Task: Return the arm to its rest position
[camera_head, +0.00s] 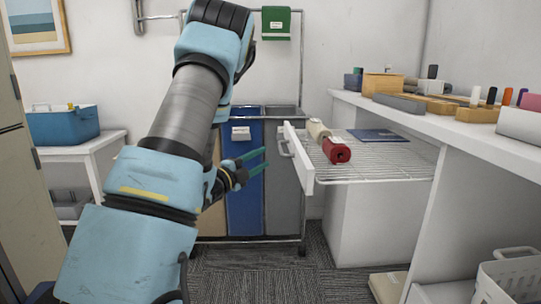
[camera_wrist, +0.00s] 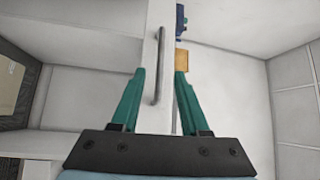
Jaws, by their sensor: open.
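My arm, light blue and grey, rises through the left and middle of the head view and bends down to my gripper (camera_head: 254,162). The gripper has two green fingers, spread apart and empty, pointing right toward the open drawer (camera_head: 301,158). In the wrist view the gripper (camera_wrist: 160,85) is open, and the drawer's bar handle (camera_wrist: 160,65) shows between and beyond the fingertips. The fingers appear apart from the handle. The drawer is pulled out, with a wire rack base holding a red roll (camera_head: 337,151), a cream roll (camera_head: 318,130) and a dark blue flat item (camera_head: 377,135).
A white counter (camera_head: 440,122) on the right carries wooden blocks, pens and boxes. Behind my gripper stands a sorting cart with a blue bin (camera_head: 244,195) and a grey bin (camera_head: 284,190). A blue box (camera_head: 62,126) sits on a side table at left. Carpet in front is clear.

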